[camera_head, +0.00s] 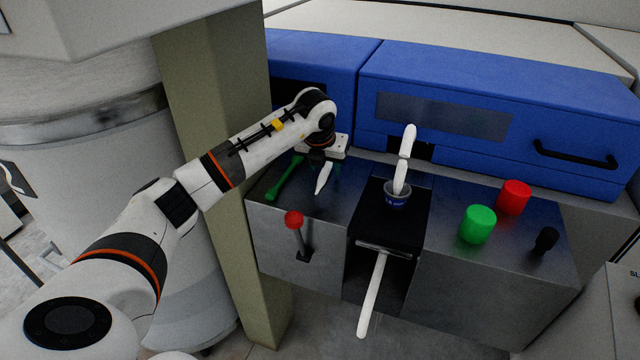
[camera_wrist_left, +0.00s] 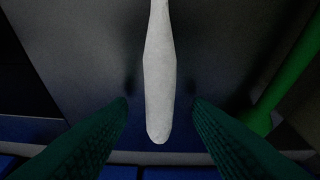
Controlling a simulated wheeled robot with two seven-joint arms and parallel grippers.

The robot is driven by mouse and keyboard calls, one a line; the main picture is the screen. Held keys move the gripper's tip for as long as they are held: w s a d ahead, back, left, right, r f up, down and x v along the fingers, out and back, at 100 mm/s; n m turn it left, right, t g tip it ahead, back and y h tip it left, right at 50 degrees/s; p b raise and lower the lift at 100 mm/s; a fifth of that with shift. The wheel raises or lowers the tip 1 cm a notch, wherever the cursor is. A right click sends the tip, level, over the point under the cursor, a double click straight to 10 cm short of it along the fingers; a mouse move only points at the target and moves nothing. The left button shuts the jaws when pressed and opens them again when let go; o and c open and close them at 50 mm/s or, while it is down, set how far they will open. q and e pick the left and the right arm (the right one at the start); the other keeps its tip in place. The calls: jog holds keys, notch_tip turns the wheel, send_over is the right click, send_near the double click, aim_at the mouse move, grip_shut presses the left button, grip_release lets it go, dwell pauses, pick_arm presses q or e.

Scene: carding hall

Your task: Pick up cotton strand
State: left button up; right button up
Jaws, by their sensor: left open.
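A short white cotton strand (camera_head: 323,178) lies on the metal top at the left of the machine. In the left wrist view the strand (camera_wrist_left: 159,85) runs lengthwise between my two dark green fingers. My left gripper (camera_head: 318,158) is over the far end of this strand, pointing down. Its fingers (camera_wrist_left: 160,104) are open, with a gap on each side of the strand. I cannot tell how far the fingertips are above the metal. Another white strand (camera_head: 402,165) passes down into a small blue-grey cup, and a white length (camera_head: 372,295) hangs out below it. My right gripper is not in view.
A green-handled tool (camera_head: 283,180) lies left of the strand and shows at the right of the wrist view (camera_wrist_left: 290,80). A red-knobbed lever (camera_head: 294,220) is on the front. Green (camera_head: 477,224) and red (camera_head: 514,197) buttons stand right. The blue machine body (camera_head: 470,110) rises behind.

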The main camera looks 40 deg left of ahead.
pick_arm(q)
jog(key=shift+f, duration=0.25)
grip_shut()
jog(key=shift+r, duration=0.15)
